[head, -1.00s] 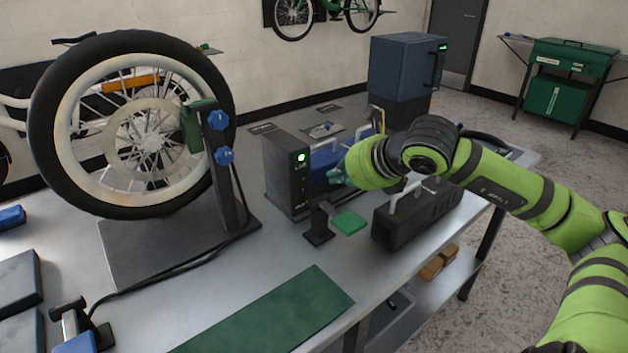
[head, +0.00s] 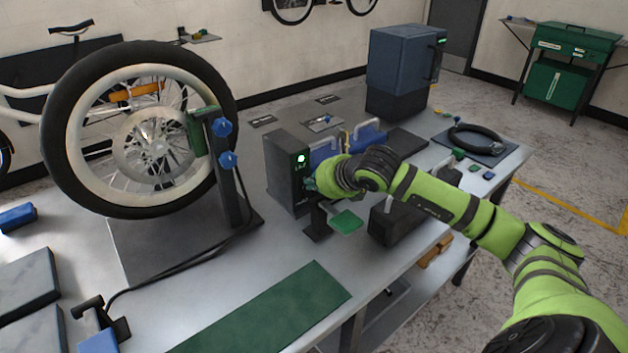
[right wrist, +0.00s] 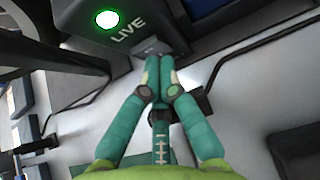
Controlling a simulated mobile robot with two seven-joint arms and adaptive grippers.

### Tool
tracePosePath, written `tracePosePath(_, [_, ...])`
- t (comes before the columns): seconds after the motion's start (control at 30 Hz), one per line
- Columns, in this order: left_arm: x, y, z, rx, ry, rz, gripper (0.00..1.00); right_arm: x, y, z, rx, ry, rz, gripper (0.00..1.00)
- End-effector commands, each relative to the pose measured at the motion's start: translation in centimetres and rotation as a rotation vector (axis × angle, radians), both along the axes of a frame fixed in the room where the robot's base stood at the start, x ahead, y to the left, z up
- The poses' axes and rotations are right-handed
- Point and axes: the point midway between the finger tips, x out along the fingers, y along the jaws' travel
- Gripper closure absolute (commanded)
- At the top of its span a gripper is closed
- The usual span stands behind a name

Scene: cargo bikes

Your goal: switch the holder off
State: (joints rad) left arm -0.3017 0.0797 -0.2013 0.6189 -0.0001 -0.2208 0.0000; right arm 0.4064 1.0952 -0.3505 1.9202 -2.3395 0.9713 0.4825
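A dark upright box (head: 283,172) with a lit green lamp (head: 301,158) stands mid-table. In the right wrist view the lamp (right wrist: 107,19) glows beside the word LIVE, and a small grey switch (right wrist: 146,46) sits on the same face. My right gripper (head: 312,184) is at the front face of this box, below the lamp. In the right wrist view its green fingertips (right wrist: 158,62) are together with nothing between them, right at the switch; I cannot tell whether they touch it. My left gripper is not in view.
A wheel (head: 140,130) is mounted in a stand (head: 228,185) to the left. A green pad on a small post (head: 346,222) stands just below my right gripper. A dark toolbox-like case (head: 395,222) lies to the right under my forearm. The green mat (head: 265,310) in front is clear.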

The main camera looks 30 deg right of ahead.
Motion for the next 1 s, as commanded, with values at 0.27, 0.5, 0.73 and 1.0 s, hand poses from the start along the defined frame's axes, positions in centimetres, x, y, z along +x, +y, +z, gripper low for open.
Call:
tracePosePath(0.27, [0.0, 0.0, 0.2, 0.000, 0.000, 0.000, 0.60, 0.1, 0.0, 0.2, 0.000, 0.007, -0.002, 1.00])
tracePosePath(0.5, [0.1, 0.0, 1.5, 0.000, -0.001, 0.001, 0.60, 1.0, 0.0, 0.5, -0.008, 0.109, -0.002, 1.00])
tracePosePath(0.73, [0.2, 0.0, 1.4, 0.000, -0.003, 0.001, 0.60, 1.0, 0.0, 0.4, -0.009, 0.105, -0.002, 1.00])
tracePosePath(1.0, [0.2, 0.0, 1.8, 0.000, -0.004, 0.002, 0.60, 1.0, 0.0, 1.6, -0.009, 0.104, -0.002, 1.00])
